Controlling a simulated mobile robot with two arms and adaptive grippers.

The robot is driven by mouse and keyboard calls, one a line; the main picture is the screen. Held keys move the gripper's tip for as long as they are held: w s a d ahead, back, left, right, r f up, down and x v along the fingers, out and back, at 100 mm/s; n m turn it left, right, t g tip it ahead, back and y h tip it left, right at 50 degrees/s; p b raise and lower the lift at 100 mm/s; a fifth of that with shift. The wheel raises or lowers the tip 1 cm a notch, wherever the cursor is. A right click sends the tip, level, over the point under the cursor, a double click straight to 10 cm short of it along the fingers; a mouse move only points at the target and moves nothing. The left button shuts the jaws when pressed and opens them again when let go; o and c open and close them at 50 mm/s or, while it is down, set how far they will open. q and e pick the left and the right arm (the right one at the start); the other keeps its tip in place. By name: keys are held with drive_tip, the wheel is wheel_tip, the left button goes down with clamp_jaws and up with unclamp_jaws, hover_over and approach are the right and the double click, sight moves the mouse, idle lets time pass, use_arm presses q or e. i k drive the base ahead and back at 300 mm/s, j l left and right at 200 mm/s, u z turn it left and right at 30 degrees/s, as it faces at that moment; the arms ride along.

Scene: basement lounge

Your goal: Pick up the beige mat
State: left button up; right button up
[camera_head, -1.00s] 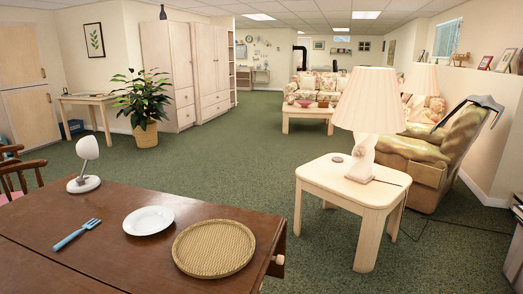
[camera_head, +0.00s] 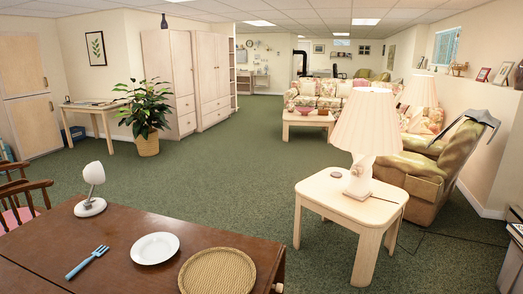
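The beige mat (camera_head: 217,272) is a round woven mat lying flat on the brown wooden table (camera_head: 120,250) at the bottom of the head view. Its lower edge is cut off by the frame. A white plate (camera_head: 155,248) lies just left of it, and a blue fork (camera_head: 87,262) lies farther left. Neither of my grippers shows in the head view.
A small white lamp (camera_head: 92,190) stands at the table's far left edge. Wooden chairs (camera_head: 22,205) stand on the left. A light side table (camera_head: 350,200) with a large lamp (camera_head: 367,130) stands to the right. Green carpet (camera_head: 220,165) is open beyond the table.

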sight(219, 270)
drive_tip(key=k+l+u, duration=0.45)
drive_tip(key=l, duration=0.15)
drive_tip(key=k+l+u, duration=0.45)
drive_tip(key=i, duration=0.45)
